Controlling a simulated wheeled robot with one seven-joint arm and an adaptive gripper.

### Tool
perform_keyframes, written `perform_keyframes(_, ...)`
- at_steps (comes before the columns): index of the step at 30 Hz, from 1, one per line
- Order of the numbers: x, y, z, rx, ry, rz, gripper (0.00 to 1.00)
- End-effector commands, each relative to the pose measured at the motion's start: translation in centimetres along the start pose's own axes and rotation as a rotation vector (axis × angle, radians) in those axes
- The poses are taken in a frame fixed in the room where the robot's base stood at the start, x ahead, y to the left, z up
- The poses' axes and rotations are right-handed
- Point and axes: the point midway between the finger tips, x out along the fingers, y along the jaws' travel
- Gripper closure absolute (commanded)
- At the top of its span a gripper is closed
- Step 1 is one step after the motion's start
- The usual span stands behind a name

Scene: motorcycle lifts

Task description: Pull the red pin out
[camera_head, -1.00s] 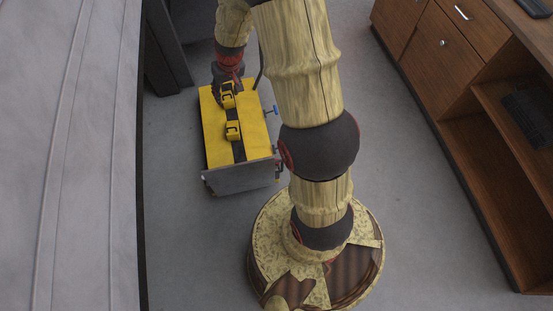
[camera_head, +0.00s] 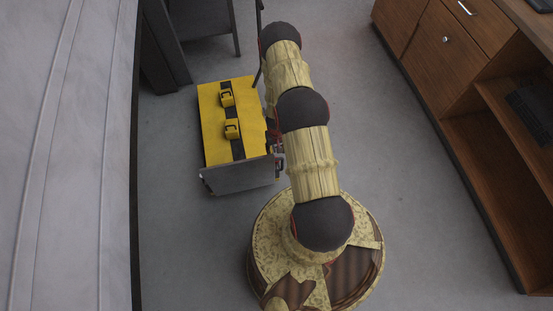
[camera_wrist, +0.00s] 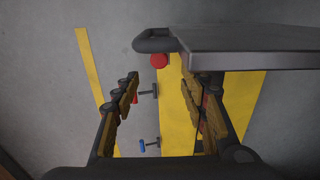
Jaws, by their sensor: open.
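The red pin (camera_wrist: 135,98) shows in the wrist view beside the inner edge of the left finger, which partly covers its red end. Its dark shaft runs right to a dark crosspiece near the yellow side of the lift (camera_wrist: 172,115). My gripper (camera_wrist: 162,82) is open, with one finger on each side and nothing clearly held between them. I cannot tell whether the left finger touches the pin. In the head view the yellow lift (camera_head: 213,115) stands on the floor, and my arm hides its right side and the pin.
A blue-ended pin (camera_wrist: 142,145) is below the red one. A round red knob (camera_wrist: 159,60) sits above, near a grey plate (camera_wrist: 250,45). Two yellow brackets (camera_head: 231,128) stand on the lift. A wooden cabinet (camera_head: 450,60) is at right; grey floor lies between.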

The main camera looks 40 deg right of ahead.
Motion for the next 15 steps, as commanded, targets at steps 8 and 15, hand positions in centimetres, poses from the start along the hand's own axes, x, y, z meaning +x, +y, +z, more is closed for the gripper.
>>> perform_keyframes(8,3.6,0.1,0.2,0.003,-0.002,0.002,0.57)
perform_keyframes(15,7.0,0.1,0.3,0.003,-0.003,0.001,0.57)
